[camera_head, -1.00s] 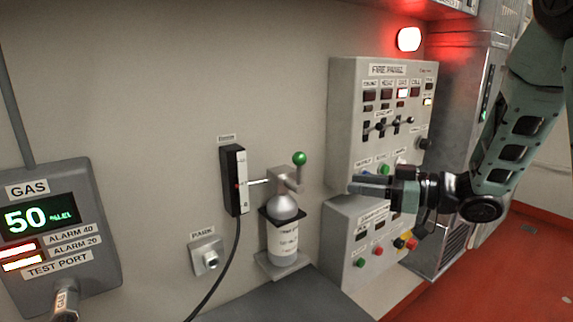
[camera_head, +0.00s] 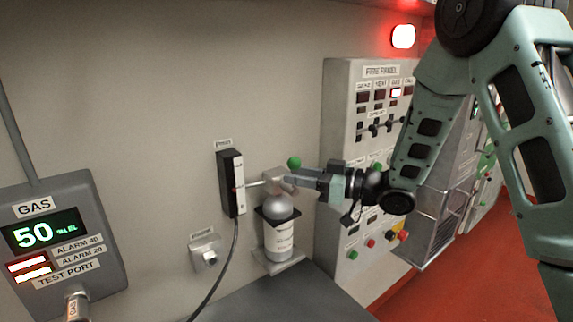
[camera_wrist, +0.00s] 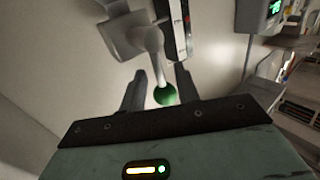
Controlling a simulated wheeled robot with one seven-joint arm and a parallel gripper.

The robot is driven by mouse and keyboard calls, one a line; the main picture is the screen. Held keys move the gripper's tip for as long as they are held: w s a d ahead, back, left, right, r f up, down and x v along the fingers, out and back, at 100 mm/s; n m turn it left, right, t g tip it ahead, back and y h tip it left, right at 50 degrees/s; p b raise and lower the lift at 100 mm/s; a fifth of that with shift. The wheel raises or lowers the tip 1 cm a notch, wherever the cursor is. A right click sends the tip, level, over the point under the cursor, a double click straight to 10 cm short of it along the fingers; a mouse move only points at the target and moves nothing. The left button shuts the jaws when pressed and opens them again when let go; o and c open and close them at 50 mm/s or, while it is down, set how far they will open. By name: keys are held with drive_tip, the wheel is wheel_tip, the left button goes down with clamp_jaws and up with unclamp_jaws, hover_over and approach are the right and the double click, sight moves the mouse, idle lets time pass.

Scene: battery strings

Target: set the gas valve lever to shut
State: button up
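In the wrist view the lever's pale rod ends in the green knob (camera_wrist: 165,94), which appears between my two dark fingers (camera_wrist: 159,70). The fingers are apart, with gaps on both sides of the knob. I cannot tell whether either touches it. The lower lever is partly hidden by the fingers in the head view.
A gas display (camera_head: 60,245) reading 50 is far left. The fire panel (camera_head: 340,125) stands behind my arm.

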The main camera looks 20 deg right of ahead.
sight(286, 187)
drive_tip(key=shift+p+x, duration=0.45)
drive_tip(key=shift+x, duration=1.2)
clamp_jaws()
